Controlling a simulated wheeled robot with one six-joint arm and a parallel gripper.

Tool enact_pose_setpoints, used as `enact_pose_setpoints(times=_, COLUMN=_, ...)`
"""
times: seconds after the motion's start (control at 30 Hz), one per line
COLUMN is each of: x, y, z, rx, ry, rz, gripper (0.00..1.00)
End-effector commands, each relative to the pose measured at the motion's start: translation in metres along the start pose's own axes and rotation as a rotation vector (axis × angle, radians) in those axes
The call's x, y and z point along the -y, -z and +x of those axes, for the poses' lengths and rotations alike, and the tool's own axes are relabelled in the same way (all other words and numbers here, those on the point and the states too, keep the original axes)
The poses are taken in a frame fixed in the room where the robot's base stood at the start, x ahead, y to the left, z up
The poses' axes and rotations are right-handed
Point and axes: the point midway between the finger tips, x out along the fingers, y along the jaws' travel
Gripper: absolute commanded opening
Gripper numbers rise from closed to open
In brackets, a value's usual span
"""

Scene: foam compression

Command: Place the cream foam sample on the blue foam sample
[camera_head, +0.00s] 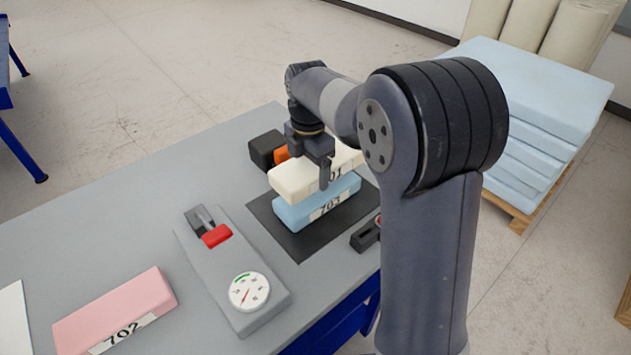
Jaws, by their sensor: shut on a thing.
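The cream foam sample (291,182) is a pale block with a label partly hidden behind my gripper. My gripper (324,176) is shut on it from above. The cream block is directly over the blue foam sample (299,212), roughly in line with it; whether the two touch or a thin gap remains, I cannot tell. The blue foam sample is labelled 703 and lies on a dark mat (283,238) on the grey table.
A pink foam block (117,310) labelled 702 lies at the front left. A grey device (222,262) with a red lever and a dial stands left of the mat. A black and orange object (265,150) is behind the blocks, and a small black one (365,236) at right.

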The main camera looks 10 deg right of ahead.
Motion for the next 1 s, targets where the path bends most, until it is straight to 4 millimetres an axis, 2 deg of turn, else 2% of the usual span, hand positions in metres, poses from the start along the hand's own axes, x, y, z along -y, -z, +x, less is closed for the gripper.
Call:
enact_pose_setpoints(times=0.4, x=0.000, y=0.000, z=0.048, rx=0.000, ry=0.000, rz=0.000, gripper=0.54)
enact_pose_setpoints(times=0.8, x=0.000, y=0.000, z=0.054, rx=0.000, ry=-0.001, rz=0.000, gripper=0.54)
enact_pose_setpoints(times=0.83, x=0.000, y=0.000, z=0.053, rx=0.000, ry=-0.001, rz=0.000, gripper=0.81)
enact_pose_setpoints(times=1.0, x=0.000, y=0.000, z=0.053, rx=0.000, ry=-0.001, rz=0.000, gripper=0.95)
